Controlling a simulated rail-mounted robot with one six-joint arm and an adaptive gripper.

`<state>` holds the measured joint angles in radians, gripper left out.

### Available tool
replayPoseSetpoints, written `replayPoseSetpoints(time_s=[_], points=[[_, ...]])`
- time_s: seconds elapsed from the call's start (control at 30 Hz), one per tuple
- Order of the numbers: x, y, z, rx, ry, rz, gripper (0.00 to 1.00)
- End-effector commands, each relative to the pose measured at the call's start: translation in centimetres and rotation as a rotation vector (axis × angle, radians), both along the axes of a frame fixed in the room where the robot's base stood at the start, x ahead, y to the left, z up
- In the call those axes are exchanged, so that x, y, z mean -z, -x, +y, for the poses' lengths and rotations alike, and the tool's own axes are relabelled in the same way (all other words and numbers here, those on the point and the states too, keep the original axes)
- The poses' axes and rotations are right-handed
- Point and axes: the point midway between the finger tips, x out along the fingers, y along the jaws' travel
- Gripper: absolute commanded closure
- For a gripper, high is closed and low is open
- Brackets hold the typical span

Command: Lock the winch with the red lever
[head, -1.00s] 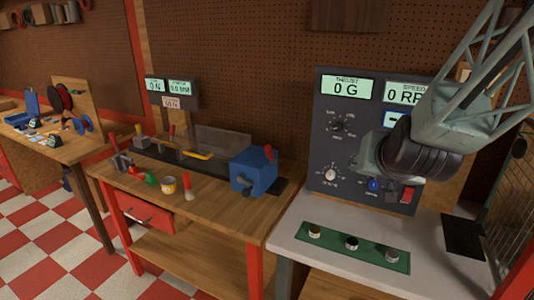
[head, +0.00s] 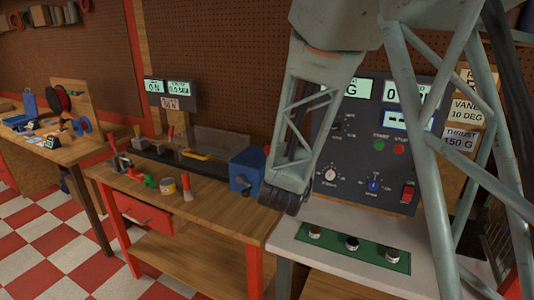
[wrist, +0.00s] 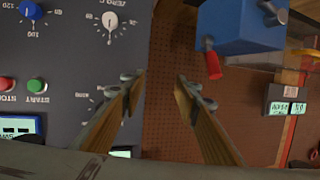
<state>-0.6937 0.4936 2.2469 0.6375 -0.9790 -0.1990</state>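The winch is a blue block (head: 246,168) at the right end of the dark rail on the middle bench. In the head view my arm hides its right edge. The wrist view is turned upside down and shows the blue winch (wrist: 240,28) at the upper right, with its red lever (wrist: 213,65) below it in the picture. My gripper (wrist: 160,78) is open and empty, its two fingers apart in front of the pegboard and the panel edge. The lever is to the right of the fingers in that view, apart from them. In the head view my arm hides the fingers.
A dark control panel (head: 360,150) with knobs and buttons stands right of the winch, close to my arm. A green strip (head: 340,245) with several round buttons lies on the light bench. Tools and a small pot (head: 168,186) stand on the wooden bench.

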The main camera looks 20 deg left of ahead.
Motion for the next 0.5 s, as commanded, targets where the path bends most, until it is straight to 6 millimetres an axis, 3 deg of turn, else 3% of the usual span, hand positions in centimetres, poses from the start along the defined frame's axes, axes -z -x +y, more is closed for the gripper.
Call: replayPoseSetpoints(time_s=[0.1,0.5], points=[[1.0,0.3,2.4,0.006,0.014,-0.042,0.71],[3.6,2.8,8.9,0.043,0.076,-0.195,0.71]])
